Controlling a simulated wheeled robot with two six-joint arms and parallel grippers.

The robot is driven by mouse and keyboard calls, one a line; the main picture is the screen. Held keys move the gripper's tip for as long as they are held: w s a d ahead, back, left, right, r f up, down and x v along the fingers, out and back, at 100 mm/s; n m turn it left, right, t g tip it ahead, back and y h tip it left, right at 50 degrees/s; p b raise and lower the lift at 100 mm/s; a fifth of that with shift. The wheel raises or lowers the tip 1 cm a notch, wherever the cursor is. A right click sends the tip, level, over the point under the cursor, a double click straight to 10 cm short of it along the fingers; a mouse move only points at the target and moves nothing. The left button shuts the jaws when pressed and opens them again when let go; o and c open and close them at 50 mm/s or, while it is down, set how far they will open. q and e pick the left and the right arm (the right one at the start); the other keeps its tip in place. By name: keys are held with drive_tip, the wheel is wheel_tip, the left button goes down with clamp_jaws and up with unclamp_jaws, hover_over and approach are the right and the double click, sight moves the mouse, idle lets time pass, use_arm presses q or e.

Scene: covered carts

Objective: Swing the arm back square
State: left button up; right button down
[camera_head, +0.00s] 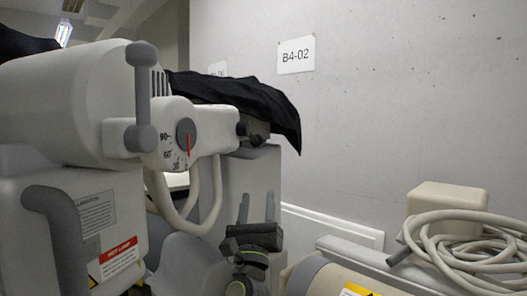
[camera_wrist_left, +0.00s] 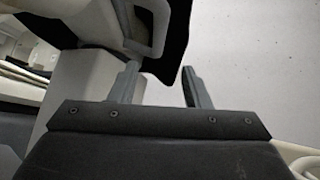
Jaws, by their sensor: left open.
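The white machine arm (camera_head: 60,100) is a thick cylinder at the left of the head view, with a grey upright handle (camera_head: 141,97) ending in round knobs. Beside the handle is a grey dial (camera_head: 185,134) with a red pointer and a scale marked 90, 60, 30; the pointer points roughly downward, past the 30. A short white housing (camera_head: 215,128) runs right from the dial to a dark knob. My left gripper (camera_head: 257,197) is open and empty, below and right of the dial, apart from the machine. Its fingers (camera_wrist_left: 160,72) also show in the left wrist view. My right gripper is out of view.
A black cover (camera_head: 235,95) drapes behind the dial. White cables (camera_head: 212,200) loop beneath it. The white cart body (camera_head: 100,215) carries a red warning label and a grey handle. At right, coiled hose (camera_head: 460,240) lies on another unit.

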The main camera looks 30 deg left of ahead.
sight(263, 151)
use_arm(q)
drive_tip(key=p+x, duration=0.3)
drive_tip(key=x, duration=1.1)
drive_tip(key=shift+w+a, duration=0.1)
drive_tip(key=shift+w, duration=0.1)
drive_tip(key=shift+w+a+r, duration=0.1)
drive_tip(key=shift+w+r, duration=0.15)
drive_tip(key=shift+w+a+r, duration=0.1)
drive_tip(key=shift+w+r, duration=0.05)
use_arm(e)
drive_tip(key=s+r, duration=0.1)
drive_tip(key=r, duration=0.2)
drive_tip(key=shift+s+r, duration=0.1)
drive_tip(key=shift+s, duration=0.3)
use_arm(q)
clamp_jaws()
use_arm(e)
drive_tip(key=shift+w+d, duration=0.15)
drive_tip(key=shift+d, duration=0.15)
